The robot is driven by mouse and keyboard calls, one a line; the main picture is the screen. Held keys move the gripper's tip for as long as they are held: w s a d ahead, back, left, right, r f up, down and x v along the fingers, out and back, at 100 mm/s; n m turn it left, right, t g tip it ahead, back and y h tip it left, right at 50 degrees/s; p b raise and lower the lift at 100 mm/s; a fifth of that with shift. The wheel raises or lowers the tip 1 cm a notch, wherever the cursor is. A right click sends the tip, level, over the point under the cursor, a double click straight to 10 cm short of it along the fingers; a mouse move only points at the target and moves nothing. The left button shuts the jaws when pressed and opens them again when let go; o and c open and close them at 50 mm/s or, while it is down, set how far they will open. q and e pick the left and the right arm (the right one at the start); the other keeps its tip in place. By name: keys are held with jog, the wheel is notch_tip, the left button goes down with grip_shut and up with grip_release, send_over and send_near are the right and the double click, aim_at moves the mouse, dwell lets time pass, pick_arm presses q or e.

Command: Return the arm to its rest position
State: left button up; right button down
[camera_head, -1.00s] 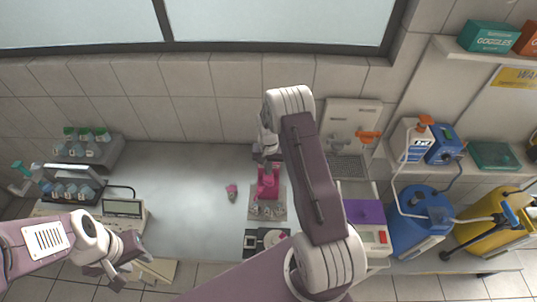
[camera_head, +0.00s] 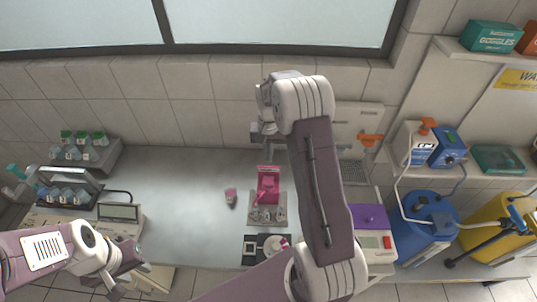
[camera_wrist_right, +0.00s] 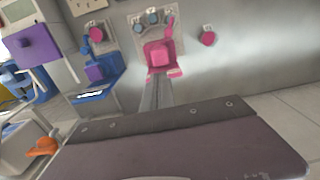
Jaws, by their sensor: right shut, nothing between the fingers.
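My right arm reaches up through the middle of the head view. Its gripper (camera_head: 265,133) hangs above the bench behind the pink holder and is shut and empty. In the right wrist view its shut fingers (camera_wrist_right: 156,92) point towards the pink holder (camera_wrist_right: 159,54), apart from it. The holder stands on a grey tray (camera_head: 268,218) in the head view (camera_head: 268,183). My left gripper (camera_head: 128,277) is at the lower left, in front of the bench. Its fingers look spread, with nothing between them.
A small pink-topped piece (camera_head: 231,197) stands alone on the bench (camera_head: 190,185). Racks of bottles (camera_head: 85,150) are at the left. A purple-topped device (camera_head: 370,217), a blue drum (camera_head: 420,225) and a yellow can (camera_head: 490,225) are at the right. The bench's middle left is clear.

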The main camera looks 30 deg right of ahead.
dwell(0.3)
jog(key=s+a+f+n+t+b, duration=0.1)
jog(key=s+a+f+b, duration=0.1)
jog(key=a+b, duration=0.3)
jog(key=s+a+f+n+b, duration=0.1)
jog(key=s+a+f+b, duration=0.2)
jog(key=b, duration=0.3)
jog(key=s+a+f+n+b, duration=0.1)
jog(key=s+f+n, duration=0.1)
jog(key=s, duration=0.4)
jog(key=s+a+f+n+b, duration=0.2)
jog(key=s+f, duration=0.3)
jog(key=s, duration=0.2)
jog(key=shift+s+a, duration=0.3)
jog(key=shift+s, duration=0.15)
